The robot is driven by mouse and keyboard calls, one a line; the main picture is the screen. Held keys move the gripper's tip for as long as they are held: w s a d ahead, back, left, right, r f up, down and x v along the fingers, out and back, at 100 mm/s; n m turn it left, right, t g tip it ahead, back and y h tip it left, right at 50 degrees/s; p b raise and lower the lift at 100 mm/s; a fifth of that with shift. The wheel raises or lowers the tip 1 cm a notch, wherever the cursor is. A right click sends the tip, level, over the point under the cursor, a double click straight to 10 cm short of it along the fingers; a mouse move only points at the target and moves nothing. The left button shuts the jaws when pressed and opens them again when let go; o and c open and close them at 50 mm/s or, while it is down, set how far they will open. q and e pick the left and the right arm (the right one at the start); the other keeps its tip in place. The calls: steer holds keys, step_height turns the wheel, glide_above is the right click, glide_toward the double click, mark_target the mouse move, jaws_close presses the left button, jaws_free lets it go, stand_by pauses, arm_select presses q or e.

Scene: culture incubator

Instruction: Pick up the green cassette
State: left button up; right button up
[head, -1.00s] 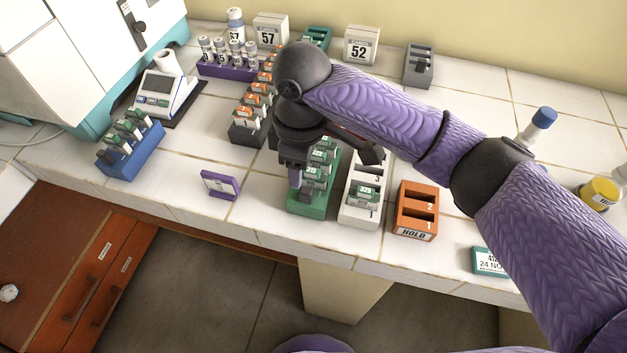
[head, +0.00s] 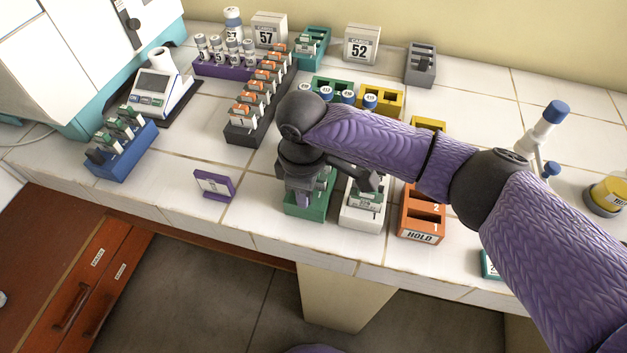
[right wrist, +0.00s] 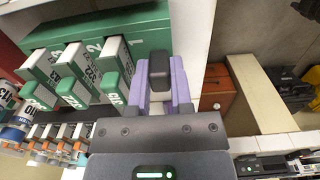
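A green rack (head: 304,212) stands near the front edge of the bench, partly hidden under my right gripper. In the right wrist view this rack (right wrist: 152,42) holds several white cassettes with green ends, such as a green cassette (right wrist: 72,92). My right gripper (head: 306,195) points down over the rack. In the wrist view its purple fingers (right wrist: 160,78) are beside the rack's row of cassettes, with a dark block between them. My left gripper is not in view.
A white rack (head: 362,217) and an orange HOLD rack (head: 420,222) stand close on the right. A dark rack of orange-ended cassettes (head: 240,130) is behind left. A small purple sign (head: 213,186) stands left. Bench between sign and green rack is clear.

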jaws_close()
stand_by(1.1)
